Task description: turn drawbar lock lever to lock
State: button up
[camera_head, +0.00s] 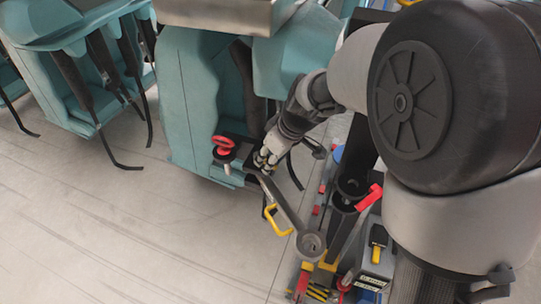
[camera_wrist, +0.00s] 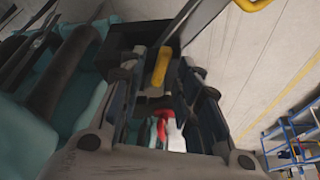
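My gripper (camera_head: 262,161) is low in front of the teal coaster car, at the dark coupling by the upper end of the grey drawbar (camera_head: 287,208). In the wrist view my gripper (camera_wrist: 160,82) has its fingers apart, one on each side of a short yellow handle (camera_wrist: 161,66). It looks like the lock lever's grip; I cannot tell whether the fingers touch it. A red ring-shaped handle (camera_head: 224,144) sits on the coupling to the left of my gripper. Red and white parts also show low between the fingers in the wrist view. My gripper hides much of the coupling in the head view.
A yellow loop handle (camera_head: 272,222) stands out from the drawbar's side. The teal car (camera_head: 203,100) rises close behind my gripper. A second teal car (camera_head: 75,85) stands at the left. The tiled floor (camera_head: 120,220) at lower left is clear.

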grip_shut()
dwell(0.3)
